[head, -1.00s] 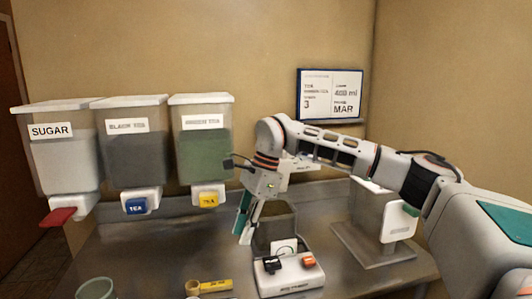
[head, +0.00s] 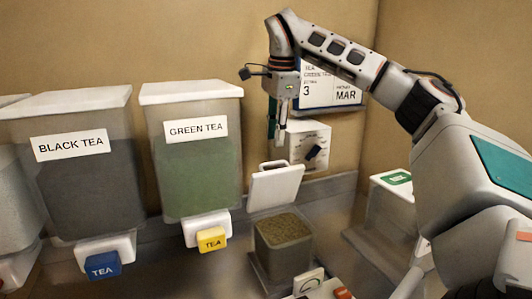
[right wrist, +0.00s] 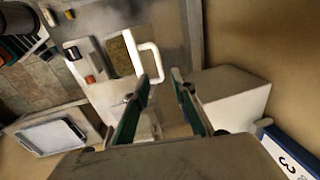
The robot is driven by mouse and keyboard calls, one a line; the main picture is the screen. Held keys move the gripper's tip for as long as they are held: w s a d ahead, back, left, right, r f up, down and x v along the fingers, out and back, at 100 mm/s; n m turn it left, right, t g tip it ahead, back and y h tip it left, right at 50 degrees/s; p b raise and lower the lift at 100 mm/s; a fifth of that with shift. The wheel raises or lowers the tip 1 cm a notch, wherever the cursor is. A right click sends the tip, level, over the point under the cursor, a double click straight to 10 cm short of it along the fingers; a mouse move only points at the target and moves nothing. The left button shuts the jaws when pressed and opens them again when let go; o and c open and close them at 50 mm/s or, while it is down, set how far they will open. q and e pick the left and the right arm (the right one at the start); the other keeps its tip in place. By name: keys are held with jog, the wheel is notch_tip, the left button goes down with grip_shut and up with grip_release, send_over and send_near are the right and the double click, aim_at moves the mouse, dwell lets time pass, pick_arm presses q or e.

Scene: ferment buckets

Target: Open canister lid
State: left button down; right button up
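The canister (head: 283,232) is a square container of brownish-green contents; its open top also shows in the right wrist view (right wrist: 121,55). Its white lid (head: 275,188) stands tilted up at the canister's back edge, with a loop handle on top; the handle shows in the right wrist view (right wrist: 154,62). My right gripper (head: 277,130) points down above the lid, apart from it. In the right wrist view its fingers (right wrist: 163,88) are spread with no object held between them. My left gripper is not in view.
Green tea (head: 197,165) and black tea (head: 75,180) dispensers hang at left, with yellow and blue levers. A wall board (head: 340,97) hangs behind my arm.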

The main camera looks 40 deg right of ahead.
aim_at(274, 163)
jog(key=f, duration=0.7)
jog(key=shift+w+d, duration=0.15)
jog(key=shift+w, duration=0.35)
grip_shut()
